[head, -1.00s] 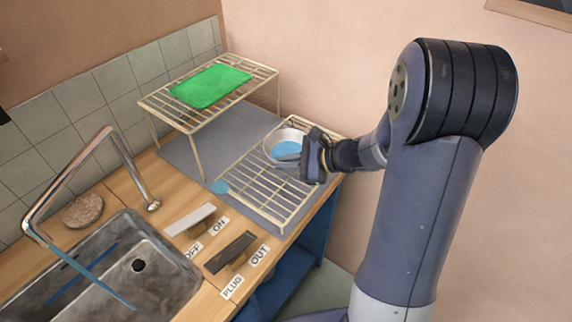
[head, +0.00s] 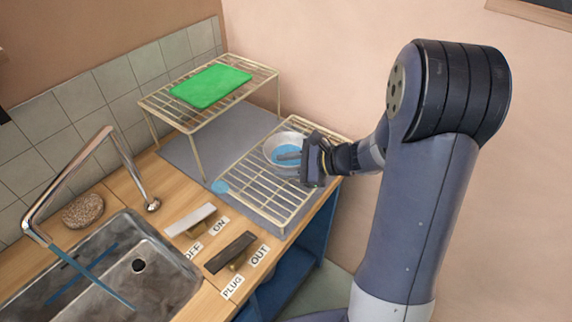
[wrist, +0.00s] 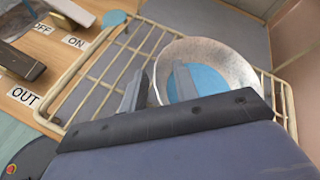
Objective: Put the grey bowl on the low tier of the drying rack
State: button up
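The grey bowl (head: 270,146) sits on the low tier of the drying rack (head: 262,203), towards its far right part, looking roughly level. It has a round blue area inside. It also shows in the wrist view (wrist: 240,68). My gripper (head: 288,155) is at the bowl's near right side. In the wrist view my gripper's fingers (wrist: 158,86) stand apart, one inside the bowl and one outside, with the rim between them. A gap shows between the fingers, so they look open around the rim. The bowl's underside is hidden.
The raised tier (head: 152,101) holds a green board (head: 210,86). A blue round patch (head: 220,187) lies at the low tier's left edge. The sink (head: 165,285), tap (head: 75,172), brown sponge (head: 83,211) and two levers are at left. The low tier's front is clear.

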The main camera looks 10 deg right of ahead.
jog(key=v, duration=1.2)
jog(key=shift+b, duration=0.4)
jog(key=shift+r, duration=0.1)
